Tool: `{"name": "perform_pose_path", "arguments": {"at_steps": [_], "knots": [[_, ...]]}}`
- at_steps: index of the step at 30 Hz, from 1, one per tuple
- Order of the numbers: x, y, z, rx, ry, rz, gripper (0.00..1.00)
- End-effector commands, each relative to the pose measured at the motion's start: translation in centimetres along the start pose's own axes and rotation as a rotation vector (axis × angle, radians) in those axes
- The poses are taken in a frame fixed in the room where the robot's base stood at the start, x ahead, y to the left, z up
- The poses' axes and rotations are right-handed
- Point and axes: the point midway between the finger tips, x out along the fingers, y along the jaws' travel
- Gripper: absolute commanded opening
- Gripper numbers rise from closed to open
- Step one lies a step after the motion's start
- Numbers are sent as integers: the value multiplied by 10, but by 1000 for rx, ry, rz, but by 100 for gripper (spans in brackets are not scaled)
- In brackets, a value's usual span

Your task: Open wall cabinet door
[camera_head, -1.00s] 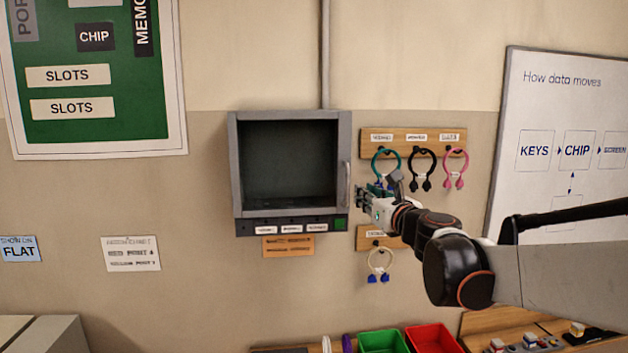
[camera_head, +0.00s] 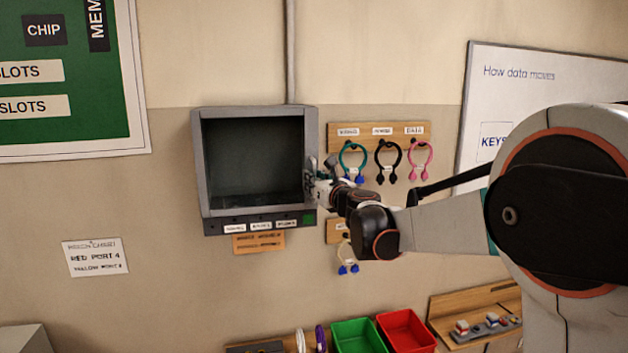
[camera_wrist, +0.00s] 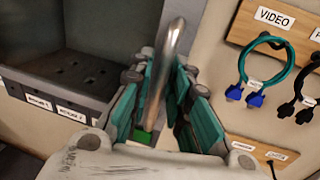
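The grey wall cabinet (camera_head: 210,217) hangs on the wall left of my arm, with a dark interior showing through its front. It also shows at the left of the wrist view (camera_wrist: 118,55). I cannot tell a clear pane from an open front. A curved metal handle (camera_wrist: 172,50) stands at the cabinet's right edge.
A wooden rack (camera_head: 400,130) with teal, black and pink cable loops hangs close right of the cabinet. A lower rack (camera_head: 334,231) holds a pale loop. Green (camera_head: 358,337) and red (camera_head: 406,331) bins stand below. The wall left of the cabinet is mostly bare.

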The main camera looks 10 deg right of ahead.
Motion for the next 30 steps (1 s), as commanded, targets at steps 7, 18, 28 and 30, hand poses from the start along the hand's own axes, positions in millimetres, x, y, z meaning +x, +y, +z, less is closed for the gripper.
{"name": "perform_pose_path", "arguments": {"at_steps": [7,18,28,30], "knots": [[0,0,0,0,0,0,0],[-6,3,0,0,0,-17,0],[-52,25,-1,0,0,-163,0],[-64,31,-1,0,0,-207,0]]}}
